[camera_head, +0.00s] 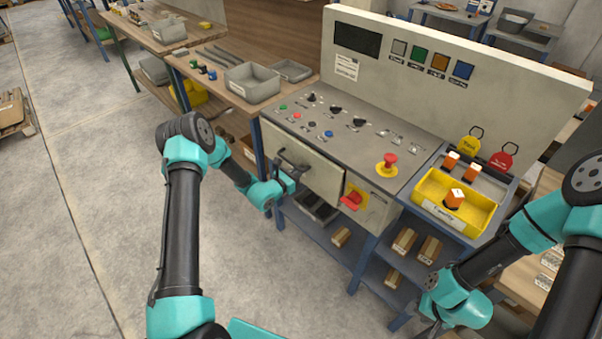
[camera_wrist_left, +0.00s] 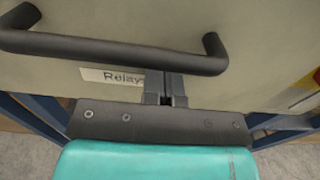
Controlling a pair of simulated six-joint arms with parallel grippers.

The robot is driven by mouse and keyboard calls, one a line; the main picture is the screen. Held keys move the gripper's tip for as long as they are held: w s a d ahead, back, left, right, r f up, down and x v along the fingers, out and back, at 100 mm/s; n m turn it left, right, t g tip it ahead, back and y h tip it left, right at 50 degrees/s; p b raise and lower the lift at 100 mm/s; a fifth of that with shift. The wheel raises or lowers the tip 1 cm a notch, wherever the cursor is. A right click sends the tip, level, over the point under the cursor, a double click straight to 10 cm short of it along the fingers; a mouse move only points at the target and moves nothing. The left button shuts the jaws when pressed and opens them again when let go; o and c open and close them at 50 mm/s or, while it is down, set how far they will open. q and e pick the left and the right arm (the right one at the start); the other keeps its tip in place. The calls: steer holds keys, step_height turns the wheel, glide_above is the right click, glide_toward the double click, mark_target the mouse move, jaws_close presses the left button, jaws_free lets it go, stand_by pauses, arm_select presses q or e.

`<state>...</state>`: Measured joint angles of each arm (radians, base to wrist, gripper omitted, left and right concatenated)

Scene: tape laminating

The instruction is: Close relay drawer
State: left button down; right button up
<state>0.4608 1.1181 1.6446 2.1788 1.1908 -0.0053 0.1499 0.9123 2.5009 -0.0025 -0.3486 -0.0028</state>
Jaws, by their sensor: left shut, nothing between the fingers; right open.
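The relay drawer (camera_head: 318,172) is a beige front in the control console, with a dark bar handle. Its handle (camera_wrist_left: 120,50) and its "Relay" label (camera_wrist_left: 100,76) show in the left wrist view. The drawer front looks nearly flush with the console; any small gap is hard to judge. My left gripper (camera_head: 291,176) is at the drawer front. In the left wrist view its fingers (camera_wrist_left: 165,90) are shut and empty, just below the handle and beside the label, touching or very near the front. My right gripper (camera_head: 428,328) is low at the right, open, its fingertips barely visible.
The console top (camera_head: 345,135) carries buttons, knobs and a red emergency stop (camera_head: 387,162). A red switch (camera_head: 351,200) sits right of the drawer. A yellow bin (camera_head: 480,213) stands at the right. Shelves with boxes (camera_head: 404,240) are below. Floor at left is clear.

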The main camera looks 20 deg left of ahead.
arm_select(q)
steer(key=shift+w+r, duration=0.1)
steer(key=shift+w, duration=0.15)
steer(key=v, duration=1.4)
steer(key=shift+s, duration=0.25)
